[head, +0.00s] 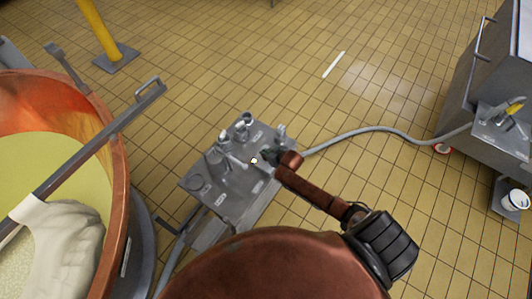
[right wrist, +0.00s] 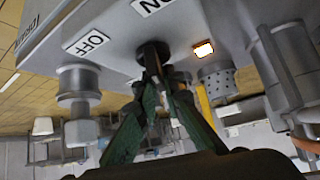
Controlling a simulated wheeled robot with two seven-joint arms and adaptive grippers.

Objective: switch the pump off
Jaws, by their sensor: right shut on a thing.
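The pump's grey control panel (head: 232,190) stands on the tiled floor in the middle of the head view. In the right wrist view, a dark switch knob (right wrist: 152,52) sticks out of it near the OFF label (right wrist: 87,42) and the ON label (right wrist: 152,5). A small lamp (right wrist: 203,49) beside the knob glows orange; it also glows in the head view (head: 254,160). My right gripper (head: 270,156) is at the panel. Its green fingers (right wrist: 164,82) close together on the knob, partly hiding its end. My left gripper is not in view.
A copper vat (head: 120,190) with pale yellow liquid and a white draped bundle (head: 62,240) is at left. A grey hose (head: 375,130) runs from the panel to a steel unit (head: 480,95) at right. Several fittings (head: 240,130) stand on the panel. Open floor lies behind it.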

